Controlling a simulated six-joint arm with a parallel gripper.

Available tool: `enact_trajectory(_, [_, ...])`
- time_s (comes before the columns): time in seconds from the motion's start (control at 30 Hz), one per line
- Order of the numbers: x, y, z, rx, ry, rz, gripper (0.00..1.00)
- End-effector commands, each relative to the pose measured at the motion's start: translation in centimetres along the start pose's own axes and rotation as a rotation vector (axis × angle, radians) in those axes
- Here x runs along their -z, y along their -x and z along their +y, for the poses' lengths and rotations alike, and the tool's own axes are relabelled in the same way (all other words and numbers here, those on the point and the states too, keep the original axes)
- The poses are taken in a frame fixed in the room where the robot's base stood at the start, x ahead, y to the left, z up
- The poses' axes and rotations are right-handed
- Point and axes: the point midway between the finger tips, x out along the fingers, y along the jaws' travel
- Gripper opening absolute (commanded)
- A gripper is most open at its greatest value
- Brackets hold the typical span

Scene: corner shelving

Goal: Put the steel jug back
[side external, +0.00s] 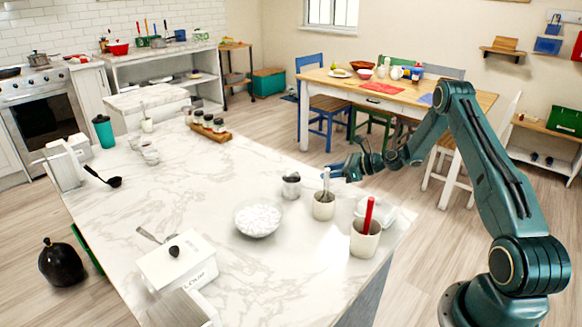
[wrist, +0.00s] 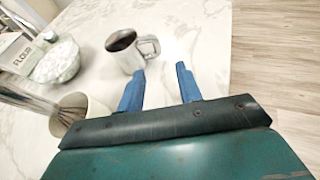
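The steel jug (side external: 291,187) stands upright on the white marble counter (side external: 330,262). In the wrist view the jug (wrist: 124,52) shows a dark inside, with its handle (wrist: 149,46) turned right. My gripper (side external: 334,172) is to the right of the jug in the side view. In the wrist view my gripper (wrist: 161,68) has its blue fingers spread apart with nothing between them. The handle lies just beyond the left fingertip; I cannot tell if they touch.
A crock with a whisk (wrist: 75,108) and a crock with a red utensil (side external: 365,240) stand near my gripper. A white bowl (side external: 258,219) and a flour box (side external: 178,264) are further left. A spice rack (side external: 208,126) stands at the counter's back edge. A dining table (side external: 400,90) is behind.

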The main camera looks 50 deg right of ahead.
Motion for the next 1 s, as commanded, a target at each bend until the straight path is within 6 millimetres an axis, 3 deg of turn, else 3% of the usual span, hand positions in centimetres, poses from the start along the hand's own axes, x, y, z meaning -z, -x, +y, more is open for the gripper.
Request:
enact_trajectory(0.17, [-0.6, -0.1, 0.3, -0.007, 0.030, 0.009, 0.35])
enact_trajectory(0.37, [-3.2, -0.1, 1.8, -0.040, 0.174, 0.053, 0.35])
enact_trajectory(0.67, [-9.5, 0.5, 6.8, -0.141, 0.580, 0.168, 0.35])
enact_trajectory(1.0, [-15.6, 3.2, 13.8, -0.273, 1.053, 0.279, 0.35])
